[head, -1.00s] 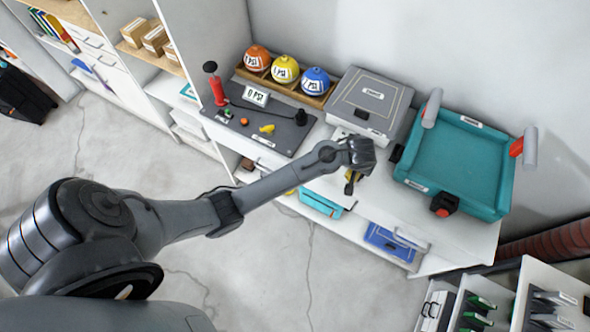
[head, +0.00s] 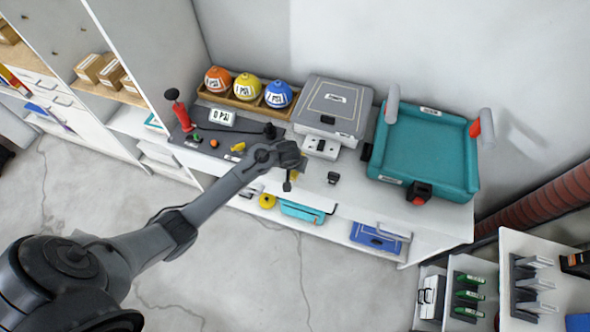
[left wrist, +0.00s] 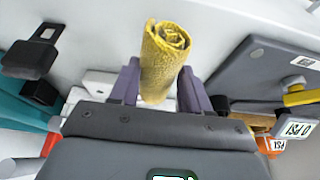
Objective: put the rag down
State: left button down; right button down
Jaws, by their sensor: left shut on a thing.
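The rag is a rolled yellow cloth (left wrist: 163,62), seen in the left wrist view between the two purple-grey fingers of my left gripper (left wrist: 160,85). My left gripper is shut on it, and the rolled end sticks out past the fingers. In the head view my left gripper (head: 289,182) is over the front part of the white bench (head: 345,203), right of the dark panel. There the rag is mostly hidden by the gripper. I cannot tell how far it is above the bench. My right gripper is not in view.
A grey case (head: 333,105), a white block (head: 321,146) and a small black buckle (head: 333,178) are on the bench. A teal tray (head: 428,150) stands to the right. Colored balls (head: 246,86) sit in a wooden holder behind the dark panel (head: 222,147). The bench's front right is clear.

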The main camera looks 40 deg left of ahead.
pick_arm(q)
jog(key=shift+f, duration=1.85)
jog(key=shift+f, duration=0.2)
jog(key=c, duration=0.5)
grip_release()
